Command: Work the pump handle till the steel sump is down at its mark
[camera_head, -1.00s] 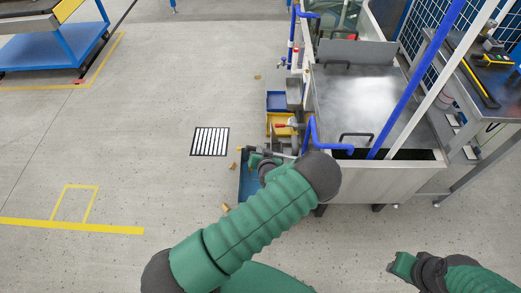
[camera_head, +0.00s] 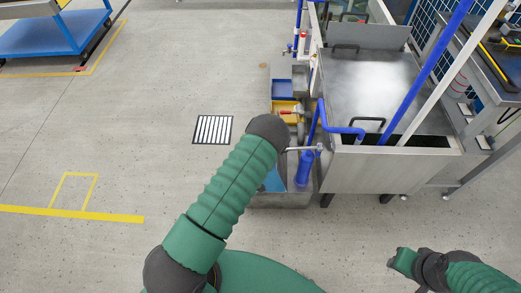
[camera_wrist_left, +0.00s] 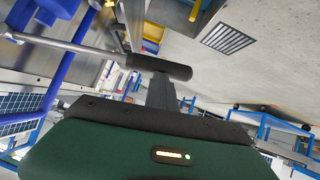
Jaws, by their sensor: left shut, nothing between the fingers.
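The blue hand pump (camera_head: 304,167) stands upright at the front left of the steel station, with its grey handle lever (camera_head: 304,148) pointing left. In the left wrist view the lever rod (camera_wrist_left: 75,47) runs to a black grip (camera_wrist_left: 172,67). My left gripper (camera_wrist_left: 161,82) is shut and empty, right at this grip and overlapping it in the picture; I cannot tell whether they touch. In the head view my arm hides that hand. A grey metal basin (camera_head: 283,200) surrounds the pump's foot; I cannot confirm it is the sump. No level or mark is readable. My right gripper (camera_head: 402,262) is at lower right, unclear.
The steel tank lid (camera_head: 365,85) has black handles, and blue pipes rise beside it. Blue and yellow bins (camera_head: 284,106) stand left of it. A striped floor plate (camera_head: 213,129) and open floor lie further left. A blue cart (camera_head: 60,40) is at upper left.

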